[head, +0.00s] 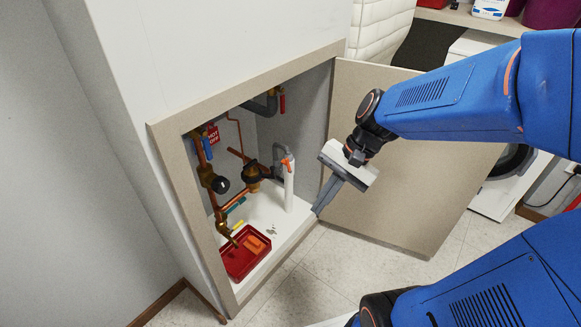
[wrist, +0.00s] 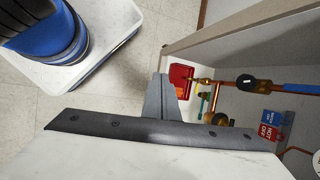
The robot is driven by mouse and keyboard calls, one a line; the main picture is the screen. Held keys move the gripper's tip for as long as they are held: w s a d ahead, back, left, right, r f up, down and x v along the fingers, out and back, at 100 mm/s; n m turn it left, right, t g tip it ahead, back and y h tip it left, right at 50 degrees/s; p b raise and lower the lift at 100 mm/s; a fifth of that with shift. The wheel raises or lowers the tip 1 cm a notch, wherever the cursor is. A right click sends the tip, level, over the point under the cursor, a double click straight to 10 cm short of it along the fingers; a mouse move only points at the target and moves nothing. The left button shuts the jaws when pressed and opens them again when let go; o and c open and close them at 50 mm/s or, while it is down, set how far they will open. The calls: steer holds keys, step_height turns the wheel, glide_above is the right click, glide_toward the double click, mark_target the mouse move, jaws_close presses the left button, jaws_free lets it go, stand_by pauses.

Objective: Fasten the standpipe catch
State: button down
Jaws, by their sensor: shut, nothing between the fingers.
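The white standpipe (head: 289,190) stands upright inside the open cabinet, near its right wall. A grey hose bends into its top, and a small orange catch (head: 287,163) sits there. I cannot tell from this distance how the catch lies. My gripper (head: 317,211) is shut and empty at the cabinet opening, to the right of the standpipe and lower than the catch, apart from both. In the wrist view my gripper (wrist: 162,78) shows its closed grey fingers, with the red tray beyond. I cannot make out the standpipe or the catch in that view.
The cabinet door (head: 400,175) stands open on the right, behind my arm. Copper pipes with valves (head: 207,180) fill the cabinet's left side. A red tray (head: 238,262) with an orange item lies on the cabinet floor. A washing machine (head: 508,180) stands behind the door. Floor in front is clear.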

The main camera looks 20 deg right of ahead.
steer(key=w+a+f+m+y, duration=0.3)
steer(key=w+m+y, duration=0.2)
steer(key=w+m, duration=0.3)
steer(key=m+t+y, duration=0.3)
steer(key=m+t, duration=0.7)
steer(key=m, duration=1.3)
glide_toward(286, 164)
steer(key=s+a, duration=0.2)
steer(key=s, duration=0.3)
steer(key=w+a, duration=0.5)
steer(key=w, duration=0.2)
steer(key=shift+w, duration=0.4)
